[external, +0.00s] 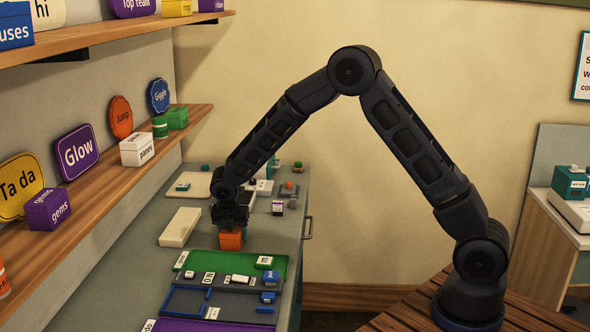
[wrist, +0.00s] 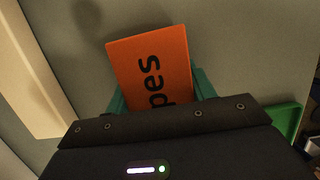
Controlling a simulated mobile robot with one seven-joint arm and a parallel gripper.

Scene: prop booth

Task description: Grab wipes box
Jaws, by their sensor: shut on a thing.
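The wipes box is an orange box (external: 231,240) low over the grey-green counter, just behind the green mat. In the wrist view the teal fingers of my gripper (wrist: 160,92) lie along two opposite sides of the box. I cannot tell whether the box touches the counter or is slightly raised.
A cream block (external: 180,227) lies left of the box. The green mat (external: 207,265) with small labelled pieces and a blue-edged tray (external: 222,300) are in front. Small items stand behind my gripper. A wooden shelf (external: 95,190) with signs and boxes runs along the left wall.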

